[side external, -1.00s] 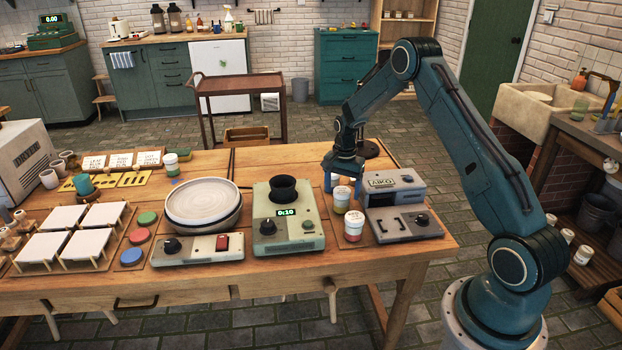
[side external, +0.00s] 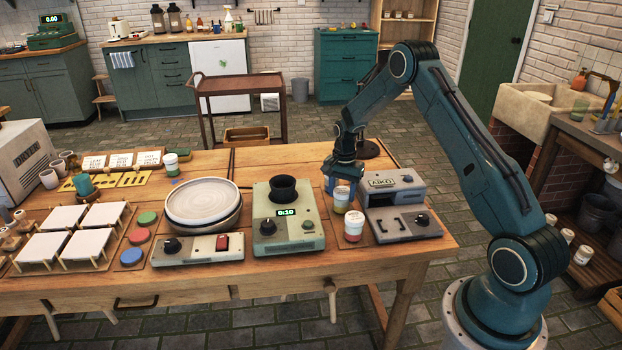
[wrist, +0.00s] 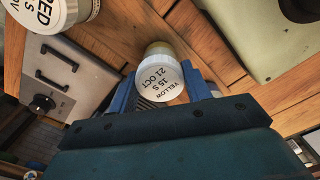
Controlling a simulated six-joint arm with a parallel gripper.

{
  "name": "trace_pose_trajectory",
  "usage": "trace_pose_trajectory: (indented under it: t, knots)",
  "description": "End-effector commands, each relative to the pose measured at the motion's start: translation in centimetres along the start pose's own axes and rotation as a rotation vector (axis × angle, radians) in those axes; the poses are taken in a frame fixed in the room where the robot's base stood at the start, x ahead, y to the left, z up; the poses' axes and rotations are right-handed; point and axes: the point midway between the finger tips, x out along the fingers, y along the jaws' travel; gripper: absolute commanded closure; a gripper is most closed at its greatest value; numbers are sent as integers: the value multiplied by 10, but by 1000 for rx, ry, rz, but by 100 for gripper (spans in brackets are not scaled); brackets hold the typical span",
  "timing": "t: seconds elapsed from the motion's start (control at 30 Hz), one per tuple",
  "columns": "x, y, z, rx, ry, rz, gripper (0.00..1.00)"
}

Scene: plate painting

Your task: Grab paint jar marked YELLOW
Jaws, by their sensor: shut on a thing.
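The YELLOW paint jar (wrist: 160,80) has a white lid reading "YELLOW 15 S 21 OCT" in the wrist view. In the side view the jar (side external: 342,198) stands on the table left of the grey device, with a yellow band at its lower part. My gripper (wrist: 165,88) is shut on this jar, with a blue finger on either side of it. In the side view my gripper (side external: 342,180) reaches down over the jar from behind. The jar appears upright and still at table height.
A jar with a red band (side external: 353,226) stands just in front; its lid (wrist: 60,12) reads "RED" in part. The grey device (side external: 405,222) is close on the right. The green-grey machine (side external: 290,236) reading 0:10 is on the left. A turntable (side external: 203,204) stands further left.

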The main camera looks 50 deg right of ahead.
Motion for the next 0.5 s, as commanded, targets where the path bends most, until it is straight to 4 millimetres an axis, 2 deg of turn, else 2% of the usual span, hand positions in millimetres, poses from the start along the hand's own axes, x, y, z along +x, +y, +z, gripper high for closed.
trace_pose_trajectory:
  t: [0.3,0.5]
  knots:
    - [-3,0,0,0,1,-1,77]
    - [-16,-1,-1,0,2,-3,77]
